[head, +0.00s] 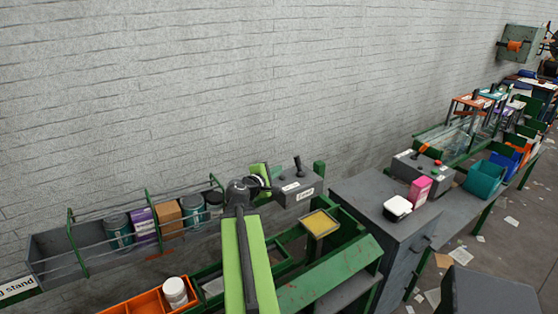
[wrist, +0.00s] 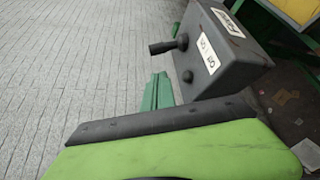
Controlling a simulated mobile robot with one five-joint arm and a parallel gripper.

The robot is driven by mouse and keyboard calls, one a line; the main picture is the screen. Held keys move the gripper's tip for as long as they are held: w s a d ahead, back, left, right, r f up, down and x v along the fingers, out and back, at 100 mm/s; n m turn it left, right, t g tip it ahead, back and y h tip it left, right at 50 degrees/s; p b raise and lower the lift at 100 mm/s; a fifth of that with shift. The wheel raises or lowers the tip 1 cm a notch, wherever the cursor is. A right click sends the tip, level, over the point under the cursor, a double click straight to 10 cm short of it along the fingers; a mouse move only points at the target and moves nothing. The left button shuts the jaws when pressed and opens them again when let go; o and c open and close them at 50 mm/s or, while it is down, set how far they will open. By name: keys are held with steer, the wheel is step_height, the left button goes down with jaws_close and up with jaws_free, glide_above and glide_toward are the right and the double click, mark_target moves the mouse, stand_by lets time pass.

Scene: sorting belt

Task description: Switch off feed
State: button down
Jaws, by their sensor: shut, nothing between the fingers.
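A grey control box (head: 298,187) with white labels stands just right of my gripper in the head view. A short dark lever (head: 298,163) stands up from its top. The wrist view shows the same box at upper right, with the lever (wrist: 168,45) sticking out to the left and a small dark knob (wrist: 188,76) below it. My gripper (head: 263,177) is shut and empty, left of the box and apart from the lever. Its fingertips are partly hidden by my wrist.
A wire-railed shelf with tins and boxes (head: 168,215) runs along the wall at left. A yellow-topped tray (head: 320,223) lies right of my arm. An orange bin (head: 150,302) holds a white jar (head: 175,291).

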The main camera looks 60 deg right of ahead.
mark_target(299, 165)
steer(key=shift+s, duration=0.15)
steer(key=shift+d, duration=0.2)
steer(key=b+x, duration=0.2)
steer(key=x, duration=0.6)
steer(key=shift+d+f, duration=0.2)
steer(key=shift+d, duration=0.1)
steer(key=shift+s+d, duration=0.15)
steer(key=shift+d, duration=0.35)
